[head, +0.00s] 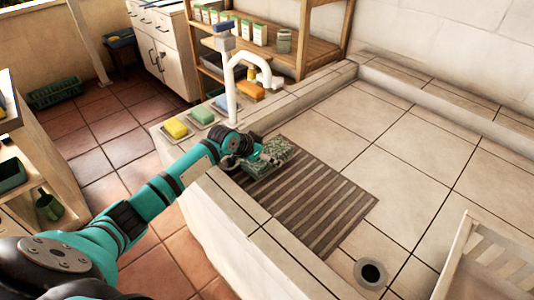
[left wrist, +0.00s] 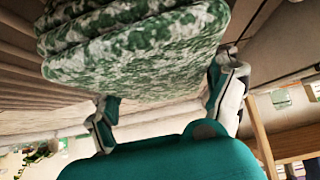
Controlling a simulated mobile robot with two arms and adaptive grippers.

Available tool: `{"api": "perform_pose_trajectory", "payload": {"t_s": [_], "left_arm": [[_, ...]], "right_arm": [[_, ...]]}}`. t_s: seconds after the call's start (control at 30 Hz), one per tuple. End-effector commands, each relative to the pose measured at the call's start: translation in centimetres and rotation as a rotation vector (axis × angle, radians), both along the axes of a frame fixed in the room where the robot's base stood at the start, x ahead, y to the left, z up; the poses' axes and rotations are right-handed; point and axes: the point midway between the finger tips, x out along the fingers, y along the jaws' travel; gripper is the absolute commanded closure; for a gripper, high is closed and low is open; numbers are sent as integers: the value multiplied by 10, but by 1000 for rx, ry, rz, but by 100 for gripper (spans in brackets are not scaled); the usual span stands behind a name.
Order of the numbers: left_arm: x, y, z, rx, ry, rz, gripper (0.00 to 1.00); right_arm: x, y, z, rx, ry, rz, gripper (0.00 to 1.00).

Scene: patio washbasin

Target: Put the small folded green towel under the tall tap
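The folded green towel (head: 269,160), with a green and white mottled pattern, is at the far end of the brown slatted mat (head: 316,205) in the basin. It is in front of and below the tall white tap (head: 233,88), near its spout. My left gripper (head: 252,158) is at the towel. In the left wrist view the towel (left wrist: 140,50) fills the upper middle, and the gripper's fingers (left wrist: 168,100) stand apart at its edge. The towel hides the left-hand fingertip, so a firm grip cannot be told. My right gripper is not in view.
A round drain (head: 370,273) and a white slatted crate (head: 490,262) are at the front right. The tiled basin floor right of the mat is clear.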

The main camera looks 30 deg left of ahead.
Motion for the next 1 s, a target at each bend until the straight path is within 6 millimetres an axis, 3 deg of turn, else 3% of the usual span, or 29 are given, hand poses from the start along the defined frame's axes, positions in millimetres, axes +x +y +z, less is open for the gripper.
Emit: {"api": "perform_pose_trajectory", "payload": {"t_s": [0.1,0.47,1.0], "left_arm": [[0,0,0,-1,0,-1,0],[-4,2,8,2,0,0,0],[-72,26,79,2,0,-1,0]], "right_arm": [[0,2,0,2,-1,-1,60],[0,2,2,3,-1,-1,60],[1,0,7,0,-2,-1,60]]}}
